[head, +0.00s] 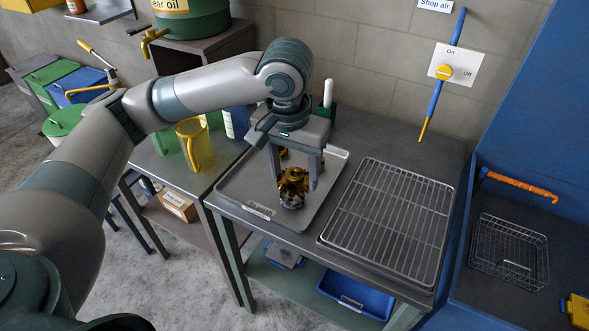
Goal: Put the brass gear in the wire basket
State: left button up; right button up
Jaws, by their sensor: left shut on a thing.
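A brass gear (293,178) shows between the fingers of my left gripper (294,180), over the grey metal tray (237,187) on the bench. My left gripper points down and is shut on the brass gear. A darker, silvery part shows just below the gear; I cannot tell whether the two touch. Another small brass-coloured piece shows behind, partly hidden by the gripper. The wire basket (509,252) stands at the far right on the dark surface inside the blue unit, and it looks empty. My right gripper is out of view.
A wire rack on a flat pan (388,222) lies bare right of the tray. The blue unit's edge and an orange-wrapped handle (522,186) are near the basket. A yellow jug (195,145) stands left of the tray. A yellow-and-blue lever (443,72) hangs on the wall.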

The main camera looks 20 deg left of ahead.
aim_at(504, 255)
jog(key=i+l+z, duration=0.15)
jog(key=l, duration=0.3)
jog(key=l+z, duration=0.1)
jog(key=l, duration=0.35)
jog(key=i+l+z, duration=0.15)
jog(key=l, duration=0.25)
jog(key=i+l+z, duration=0.1)
jog(key=l, duration=0.3)
jog(key=i+l+z, duration=0.15)
jog(key=l, duration=0.25)
